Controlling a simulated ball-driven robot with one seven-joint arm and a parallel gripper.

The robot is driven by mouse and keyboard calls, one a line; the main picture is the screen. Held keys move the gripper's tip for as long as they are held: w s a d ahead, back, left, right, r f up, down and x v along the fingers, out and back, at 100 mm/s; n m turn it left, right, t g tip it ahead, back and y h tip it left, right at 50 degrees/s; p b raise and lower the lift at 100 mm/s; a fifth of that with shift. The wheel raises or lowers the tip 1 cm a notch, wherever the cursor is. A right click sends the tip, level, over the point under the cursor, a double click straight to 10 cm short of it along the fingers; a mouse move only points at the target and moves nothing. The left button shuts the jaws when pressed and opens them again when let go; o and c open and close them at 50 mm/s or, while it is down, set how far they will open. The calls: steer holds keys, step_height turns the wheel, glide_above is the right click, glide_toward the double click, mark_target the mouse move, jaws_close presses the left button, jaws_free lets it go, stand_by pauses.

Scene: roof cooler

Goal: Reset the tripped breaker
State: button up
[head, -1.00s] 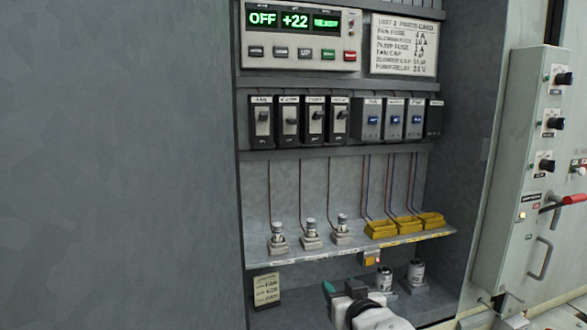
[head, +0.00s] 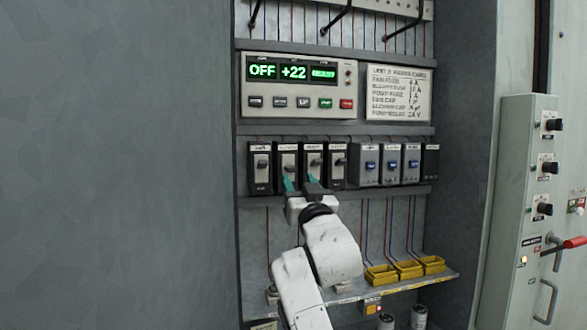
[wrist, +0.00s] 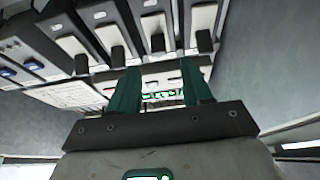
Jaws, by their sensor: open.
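A row of black breakers with pale faces and dark levers stands in the cabinet; the second from left (head: 287,162) is partly behind my gripper. Its lever (wrist: 157,42) looks shorter in the wrist view than the neighbouring levers, such as that of the leftmost breaker (head: 260,168). Which one is tripped I cannot tell for sure. My gripper (head: 300,185) is open and empty, with its green fingers at the lower edge of the second and third breakers (head: 312,160). In the wrist view the fingers (wrist: 161,80) point toward the row, apart; contact is not visible.
Blue-switched breakers (head: 390,164) stand just right of the row. A display panel (head: 298,86) reading OFF and +22 and a parts card (head: 399,92) are above. Yellow trays (head: 408,269) sit on a shelf below. A grey box with a red lever (head: 574,242) is at right.

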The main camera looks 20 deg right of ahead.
mark_target(292, 170)
steer(key=shift+p+x, duration=0.7)
steer(key=shift+x, duration=1.95)
jaws_close()
